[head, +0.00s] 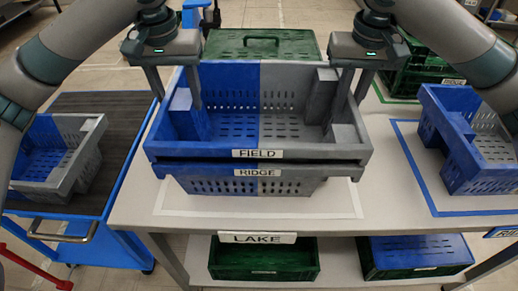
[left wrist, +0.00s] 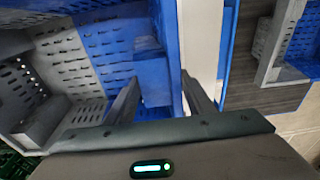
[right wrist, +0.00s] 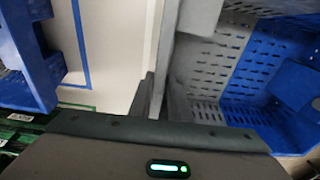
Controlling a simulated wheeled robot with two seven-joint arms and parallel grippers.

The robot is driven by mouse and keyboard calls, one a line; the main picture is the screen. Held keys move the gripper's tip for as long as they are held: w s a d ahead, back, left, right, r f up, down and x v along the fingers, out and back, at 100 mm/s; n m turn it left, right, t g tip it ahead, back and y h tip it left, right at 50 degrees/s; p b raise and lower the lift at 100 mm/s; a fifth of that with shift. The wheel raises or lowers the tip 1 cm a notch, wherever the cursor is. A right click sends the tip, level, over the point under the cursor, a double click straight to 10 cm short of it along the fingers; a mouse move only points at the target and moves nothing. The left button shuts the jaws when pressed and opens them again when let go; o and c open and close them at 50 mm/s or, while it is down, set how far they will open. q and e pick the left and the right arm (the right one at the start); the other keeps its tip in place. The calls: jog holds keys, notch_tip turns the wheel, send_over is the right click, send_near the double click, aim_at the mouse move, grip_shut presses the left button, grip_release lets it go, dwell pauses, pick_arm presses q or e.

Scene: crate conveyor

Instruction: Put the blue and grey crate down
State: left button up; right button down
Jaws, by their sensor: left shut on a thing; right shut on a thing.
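The blue and grey crate labelled FIELD (head: 210,151), blue on its left half and grey on its right, is level and empty in the middle of the head view. It is directly over another blue and grey crate labelled RIDGE (head: 225,187); a dark band separates them, and I cannot tell whether they touch. My left gripper (head: 175,88) is shut on the FIELD crate's blue left wall, which also shows in the left wrist view (left wrist: 172,50). My right gripper (head: 351,90) is shut on its grey right wall, also in the right wrist view (right wrist: 190,20).
The RIDGE crate stands on a table (head: 130,205) labelled LAKE, inside a white outline. A green lidded crate (head: 290,42) is behind. Another blue and grey crate (head: 465,150) stands right in a blue outline. A cart (head: 95,110) at left carries a grey and blue crate (head: 65,165).

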pick_arm(q)
jog(key=shift+a+f+b, duration=0.15)
jog(key=shift+f+b, duration=0.2)
jog(key=shift+f, duration=0.15)
pick_arm(e)
jog(key=shift+d+f, duration=0.15)
jog(key=shift+f, duration=0.35)
pick_arm(q)
jog(key=o, duration=1.6)
jog(key=shift+r, duration=0.1)
jog(key=shift+c, duration=0.2)
pick_arm(e)
jog(key=c, duration=1.6)
grip_release()
jog(key=shift+r, duration=0.15)
jog(key=shift+c, duration=0.2)
pick_arm(q)
jog(key=shift+r, duration=0.15)
jog(key=shift+r, duration=0.2)
notch_tip(320, 180, up, 11)
jog(key=s, duration=0.1)
jog(key=shift+s+r, duration=0.15)
jog(key=shift+s, duration=0.1)
